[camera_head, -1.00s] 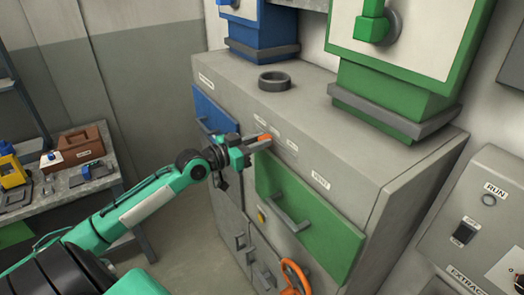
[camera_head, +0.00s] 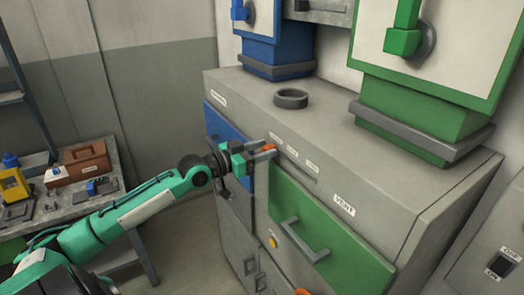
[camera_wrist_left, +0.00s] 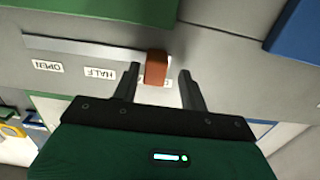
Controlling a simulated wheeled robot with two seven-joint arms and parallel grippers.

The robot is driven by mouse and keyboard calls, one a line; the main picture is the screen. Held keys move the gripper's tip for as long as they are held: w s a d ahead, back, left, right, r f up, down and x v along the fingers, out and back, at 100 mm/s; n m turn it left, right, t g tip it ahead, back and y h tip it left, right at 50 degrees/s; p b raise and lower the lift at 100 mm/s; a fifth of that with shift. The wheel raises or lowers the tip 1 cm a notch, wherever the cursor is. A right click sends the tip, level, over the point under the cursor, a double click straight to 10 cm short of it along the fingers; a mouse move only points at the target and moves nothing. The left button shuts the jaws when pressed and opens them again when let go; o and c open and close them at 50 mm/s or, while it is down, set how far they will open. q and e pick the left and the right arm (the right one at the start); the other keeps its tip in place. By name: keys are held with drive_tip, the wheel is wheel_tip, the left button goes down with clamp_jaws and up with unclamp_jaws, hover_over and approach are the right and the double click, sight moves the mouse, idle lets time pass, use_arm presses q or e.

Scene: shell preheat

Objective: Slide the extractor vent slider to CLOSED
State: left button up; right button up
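The orange slider knob (camera_head: 269,148) sits at the left end of its slot on the sloped upper front of the grey cabinet. The VENT label (camera_head: 344,205) is to its lower right. In the left wrist view, turned upside down, the knob (camera_wrist_left: 156,66) is at the slot's right end, away from the OPEN (camera_wrist_left: 48,66) and HALF (camera_wrist_left: 100,73) labels. It partly covers a third label I cannot read. My left gripper (camera_head: 264,152) is open, its fingers either side of the knob with visible gaps in the wrist view (camera_wrist_left: 160,78). My right gripper is not in view.
A green drawer front with a handle (camera_head: 305,240) lies just below the slot. A dark ring (camera_head: 291,98) rests on the cabinet top, before the blue and green units. A side bench (camera_head: 75,205) holds tools at left. An OFF/ON switch (camera_head: 499,265) is at lower right.

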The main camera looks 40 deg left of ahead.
use_arm(q)
drive_tip(key=shift+f+b+v, duration=0.2)
drive_tip(key=shift+b+v, duration=0.95)
drive_tip(key=shift+v, duration=1.2)
drive_tip(key=b, duration=0.5)
approach(263, 150)
drive_tip(key=v, duration=0.3)
drive_tip(key=shift+s+a+b, duration=0.3)
drive_tip(key=shift+s+b, duration=0.2)
drive_tip(key=shift+s, duration=0.05)
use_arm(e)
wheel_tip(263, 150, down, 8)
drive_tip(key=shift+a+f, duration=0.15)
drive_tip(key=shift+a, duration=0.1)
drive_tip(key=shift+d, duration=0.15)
